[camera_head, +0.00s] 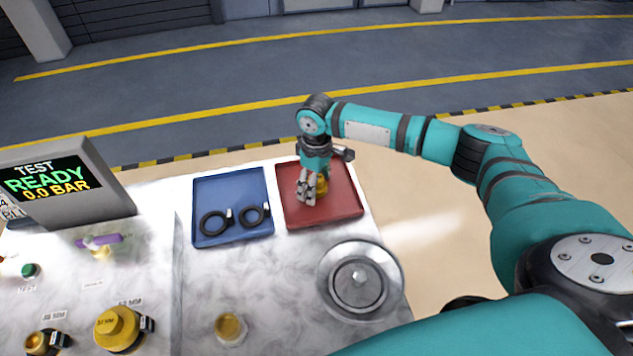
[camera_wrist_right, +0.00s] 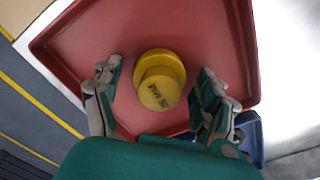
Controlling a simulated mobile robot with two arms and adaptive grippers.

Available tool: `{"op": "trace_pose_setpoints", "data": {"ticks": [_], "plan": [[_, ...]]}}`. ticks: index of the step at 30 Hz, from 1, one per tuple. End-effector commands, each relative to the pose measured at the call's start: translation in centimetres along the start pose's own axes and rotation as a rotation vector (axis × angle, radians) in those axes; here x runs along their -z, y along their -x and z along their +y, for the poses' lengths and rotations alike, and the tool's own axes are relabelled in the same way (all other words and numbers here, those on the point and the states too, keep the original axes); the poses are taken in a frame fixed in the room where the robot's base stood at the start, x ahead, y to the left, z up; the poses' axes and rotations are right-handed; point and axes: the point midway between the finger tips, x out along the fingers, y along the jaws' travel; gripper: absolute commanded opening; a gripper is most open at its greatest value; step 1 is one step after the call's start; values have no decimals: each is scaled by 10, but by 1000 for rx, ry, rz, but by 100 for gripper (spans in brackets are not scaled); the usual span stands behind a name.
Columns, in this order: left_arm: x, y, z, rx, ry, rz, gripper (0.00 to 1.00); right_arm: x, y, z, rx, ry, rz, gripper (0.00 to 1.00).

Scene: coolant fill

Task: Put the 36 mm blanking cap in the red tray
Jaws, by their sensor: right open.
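A yellow blanking cap (camera_wrist_right: 160,80) stands in the red tray (camera_wrist_right: 95,30), with "MM" lettering on its top; the number is not readable. In the head view the cap (camera_head: 321,185) shows partly behind my right gripper (camera_head: 305,198). The red tray (camera_head: 345,206) lies on the bench right of the blue tray. In the right wrist view my right gripper (camera_wrist_right: 160,97) is open, its fingers on either side of the cap with gaps to both. My left gripper is not in view.
The blue tray (camera_head: 233,238) holds two black ring clamps (camera_head: 215,222). A round metal vessel (camera_head: 358,282) stands in front of the red tray. A yellow-topped fitting (camera_head: 230,327), a larger yellow cap (camera_head: 117,327) and a test display (camera_head: 60,180) are at the front and left.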

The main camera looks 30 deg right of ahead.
Motion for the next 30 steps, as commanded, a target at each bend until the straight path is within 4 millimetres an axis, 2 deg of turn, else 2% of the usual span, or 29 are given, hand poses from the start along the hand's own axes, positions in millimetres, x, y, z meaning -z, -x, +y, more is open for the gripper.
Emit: {"op": "trace_pose_setpoints", "data": {"ticks": [5, 15, 19, 24, 30], "plan": [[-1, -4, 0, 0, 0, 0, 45, 1, 16, 0, 0, 0, 4, 75], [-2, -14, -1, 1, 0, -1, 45, 1, 88, 0, -1, 0, 5, 75], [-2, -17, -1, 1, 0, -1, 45, 1, 108, 0, -1, 0, 3, 75], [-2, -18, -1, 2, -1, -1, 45, 0, 120, 0, 1, 0, 1, 75], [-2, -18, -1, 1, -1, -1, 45, 0, 122, 0, 1, 0, 0, 75]]}}
